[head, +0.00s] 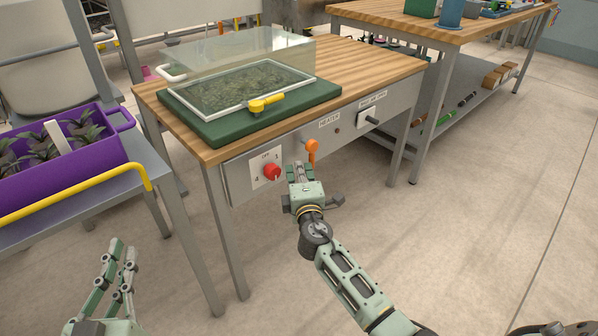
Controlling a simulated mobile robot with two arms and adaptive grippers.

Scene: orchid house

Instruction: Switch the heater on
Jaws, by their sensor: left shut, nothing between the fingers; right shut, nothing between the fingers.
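An orange lever switch (312,150) sits on the grey front panel of the wooden-topped bench, with its handle pointing down. A white label reading HEATER (329,119) is just above and to its right. A small dark reddish lamp (337,131) sits under the label; it looks unlit. My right gripper (299,168) is shut and empty, just below and left of the orange lever; whether it touches the lever I cannot tell. My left gripper (123,246) is shut and empty at the lower left, away from the bench.
A red knob (272,171) on a numbered plate is left of the lever. A black handle (371,120) is to its right. On the bench is a green base (215,142) with a mesh frame, yellow handle and clear cover. A purple planter (110,161) stands at left.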

